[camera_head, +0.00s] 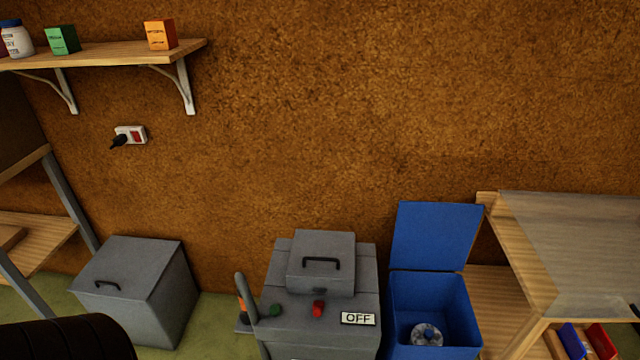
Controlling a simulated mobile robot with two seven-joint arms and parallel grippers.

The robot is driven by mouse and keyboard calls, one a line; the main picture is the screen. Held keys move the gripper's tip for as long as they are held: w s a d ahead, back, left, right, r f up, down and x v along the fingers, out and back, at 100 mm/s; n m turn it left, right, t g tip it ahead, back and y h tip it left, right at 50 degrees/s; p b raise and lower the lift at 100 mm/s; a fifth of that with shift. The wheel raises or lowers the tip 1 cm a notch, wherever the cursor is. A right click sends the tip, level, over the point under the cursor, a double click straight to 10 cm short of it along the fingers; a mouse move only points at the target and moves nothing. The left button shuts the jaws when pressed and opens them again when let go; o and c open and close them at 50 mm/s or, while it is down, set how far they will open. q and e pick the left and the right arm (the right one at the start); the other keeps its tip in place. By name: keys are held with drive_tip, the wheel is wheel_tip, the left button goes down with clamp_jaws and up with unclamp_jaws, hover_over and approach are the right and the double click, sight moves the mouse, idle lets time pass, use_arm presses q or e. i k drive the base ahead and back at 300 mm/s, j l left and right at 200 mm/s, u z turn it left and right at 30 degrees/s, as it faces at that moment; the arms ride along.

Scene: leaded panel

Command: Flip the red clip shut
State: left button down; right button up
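I cannot make out a red clip or a leaded panel in this view. The red things I see are a small red knob (318,309) on top of a grey machine (368,285), a red switch on the wall socket (131,135), and a red bin (602,342) at the lower right edge. Neither of my grippers is in view.
The machine has a grey lever (246,296), a green knob (275,310) and an OFF label (358,318). An open blue box (437,300) stands beside it. A grey lidded box (140,285), a wall shelf (100,53) and a wooden bench (525,240) surround it.

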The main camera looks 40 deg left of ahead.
sight(318, 306)
drive_tip(key=j+u, duration=0.15)
drive_tip(key=u, duration=1)
drive_tip(key=k+j, duration=0.05)
